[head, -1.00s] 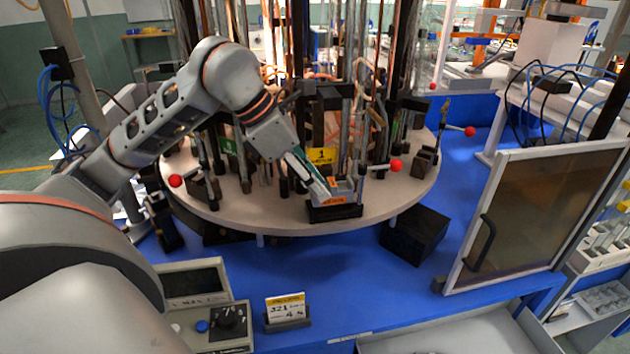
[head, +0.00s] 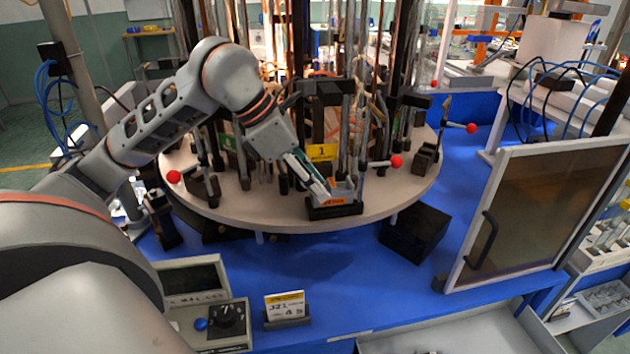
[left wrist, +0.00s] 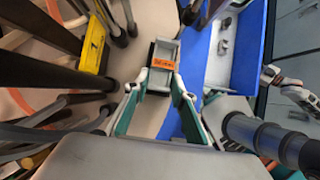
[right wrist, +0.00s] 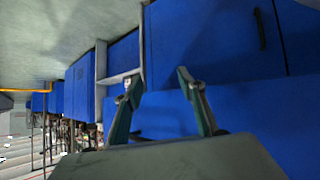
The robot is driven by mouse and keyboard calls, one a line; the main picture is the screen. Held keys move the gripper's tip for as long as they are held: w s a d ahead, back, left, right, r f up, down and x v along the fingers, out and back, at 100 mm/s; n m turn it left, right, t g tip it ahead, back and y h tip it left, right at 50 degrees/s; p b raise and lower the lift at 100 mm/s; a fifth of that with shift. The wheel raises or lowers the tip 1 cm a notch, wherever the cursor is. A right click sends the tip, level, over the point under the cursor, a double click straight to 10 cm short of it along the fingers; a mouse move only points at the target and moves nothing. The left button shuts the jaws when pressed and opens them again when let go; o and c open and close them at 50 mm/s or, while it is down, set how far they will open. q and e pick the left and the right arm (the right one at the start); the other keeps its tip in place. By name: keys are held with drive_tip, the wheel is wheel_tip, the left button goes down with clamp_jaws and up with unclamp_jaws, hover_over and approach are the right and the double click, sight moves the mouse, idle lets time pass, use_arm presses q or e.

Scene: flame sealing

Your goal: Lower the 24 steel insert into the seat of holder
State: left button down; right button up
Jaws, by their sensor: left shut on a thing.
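The 24 steel insert (head: 345,191) is a small grey block at the front edge of the round turntable. Its orange label shows in the left wrist view (left wrist: 164,65). My left gripper (head: 328,193) is shut on it from above, with one finger on each side in the left wrist view (left wrist: 162,88). The black holder (head: 335,211) is directly under the insert. The insert sits low against it, but I cannot tell how deep it is in the seat. My right gripper (right wrist: 158,80) is open and empty, away from the turntable.
The pale turntable (head: 270,212) carries several dark posts, glass tubes and red-ball levers (head: 396,161). A yellow number 1 sign (head: 322,154) stands just behind the holder. A black box (head: 416,233) and a framed door (head: 540,220) are to the right.

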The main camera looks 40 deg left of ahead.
use_arm(q)
drive_tip(key=shift+f+b, duration=0.55)
drive_tip(key=shift+f, duration=0.2)
use_arm(e)
drive_tip(key=shift+s+f, duration=0.35)
drive_tip(key=shift+f, duration=0.5)
use_arm(q)
drive_tip(key=c, duration=1.6)
unclamp_jaws()
drive_tip(key=shift+r, duration=0.15)
use_arm(e)
drive_tip(key=shift+w+r, duration=0.1)
drive_tip(key=shift+r, duration=0.05)
use_arm(q)
drive_tip(key=shift+r+p, duration=2)
drive_tip(key=shift+r, duration=0.15)
use_arm(e)
drive_tip(key=shift+t, duration=0.3)
drive_tip(key=r, duration=0.1)
drive_tip(key=w+r, duration=0.1)
drive_tip(key=r, duration=0.3)
drive_tip(key=shift+w+r, duration=0.25)
drive_tip(key=shift+w, duration=0.15)
drive_tip(key=shift+w+d, duration=0.1)
use_arm(q)
drive_tip(key=v, duration=1.2)
drive_tip(key=shift+w, duration=0.1)
